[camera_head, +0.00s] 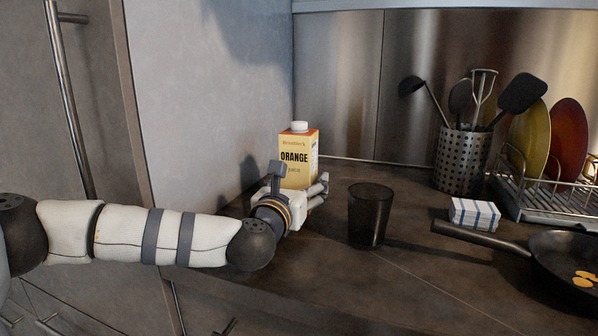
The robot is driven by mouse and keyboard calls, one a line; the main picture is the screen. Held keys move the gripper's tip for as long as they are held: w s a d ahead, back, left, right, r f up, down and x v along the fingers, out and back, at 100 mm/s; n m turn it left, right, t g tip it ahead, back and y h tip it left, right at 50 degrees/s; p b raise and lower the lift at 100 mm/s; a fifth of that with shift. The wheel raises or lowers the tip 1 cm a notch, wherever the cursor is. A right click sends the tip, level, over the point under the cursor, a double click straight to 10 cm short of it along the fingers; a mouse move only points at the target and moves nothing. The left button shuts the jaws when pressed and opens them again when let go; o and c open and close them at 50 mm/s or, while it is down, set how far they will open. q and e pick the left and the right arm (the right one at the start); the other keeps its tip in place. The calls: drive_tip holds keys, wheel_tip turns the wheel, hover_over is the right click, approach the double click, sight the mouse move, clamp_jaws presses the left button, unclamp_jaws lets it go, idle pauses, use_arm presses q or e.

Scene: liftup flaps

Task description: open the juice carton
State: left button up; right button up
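The juice carton (298,150) stands upright on the dark counter near the wall corner. A pale finger shows at the carton's lower right; the other finger is not clear. I cannot tell whether the gripper touches the carton. The cap is clear of the gripper. My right gripper is not in view.
A dark glass (370,216) stands close to the right of my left gripper. Farther right are a utensil holder (461,160), a striped sponge or cloth (474,213), a frying pan (566,262) and a dish rack (545,200) with plates. The counter's front middle is clear.

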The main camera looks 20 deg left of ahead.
sight(295, 138)
use_arm(q)
drive_tip(key=c, duration=1.2)
wheel_tip(295, 138, up, 10)
drive_tip(key=shift+r+p, duration=0.1)
drive_tip(key=shift+p, duration=0.3)
drive_tip(key=shift+c, duration=0.2)
drive_tip(key=o, duration=0.8)
drive_tip(key=c, duration=1)
